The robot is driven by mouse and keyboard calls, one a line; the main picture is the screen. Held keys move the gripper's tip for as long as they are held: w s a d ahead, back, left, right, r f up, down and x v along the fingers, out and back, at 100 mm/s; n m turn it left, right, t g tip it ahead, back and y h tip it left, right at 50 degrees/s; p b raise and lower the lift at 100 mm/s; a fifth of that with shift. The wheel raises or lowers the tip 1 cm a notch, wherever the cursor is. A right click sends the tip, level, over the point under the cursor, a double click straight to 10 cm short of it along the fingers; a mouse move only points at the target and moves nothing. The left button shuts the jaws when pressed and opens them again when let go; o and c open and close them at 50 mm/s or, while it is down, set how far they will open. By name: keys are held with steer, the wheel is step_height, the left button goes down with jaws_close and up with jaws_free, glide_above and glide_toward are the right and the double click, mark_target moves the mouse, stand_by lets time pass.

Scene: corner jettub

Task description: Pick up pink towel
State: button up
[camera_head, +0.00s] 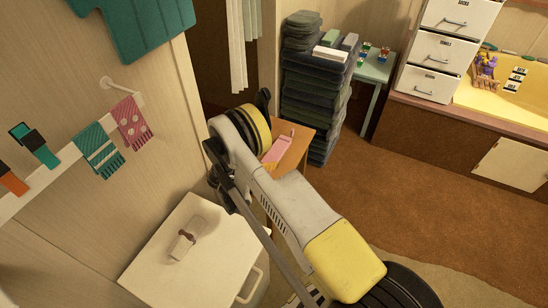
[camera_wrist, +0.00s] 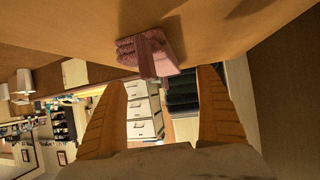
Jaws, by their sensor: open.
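A pink towel (camera_head: 277,150), apparently folded, lies on a small wooden table (camera_head: 296,153) beyond my arm in the head view. In the wrist view, a pink folded, textured item (camera_wrist: 148,50), apparently the same towel, shows at the top centre against the wooden surface (camera_wrist: 215,30). My gripper (camera_wrist: 163,78) is open in the wrist view, one finger on each side, with nothing held between them. The pink item appears ahead of the fingertips, roughly between them; the exact gap cannot be told. In the head view my arm hides the fingers and part of the table.
A tall stack of dark towels (camera_head: 318,90) stands right behind the table. A pink dotted towel (camera_head: 132,122) and a teal striped one (camera_head: 99,150) hang on the left wall. A white cabinet (camera_head: 165,250) is at lower left. Brown floor (camera_head: 430,185) is clear to the right.

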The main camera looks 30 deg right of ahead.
steer(key=b+x, duration=0.1)
steer(key=x, duration=0.2)
steer(key=shift+d+f, duration=0.1)
steer(key=b+x, duration=0.1)
steer(key=x, duration=0.1)
steer(key=b+x, duration=0.2)
steer(key=x, duration=0.1)
steer(key=shift+w+d, duration=0.25)
steer(key=shift+d, duration=0.15)
steer(key=shift+r, duration=0.3)
steer(key=c, duration=1.4)
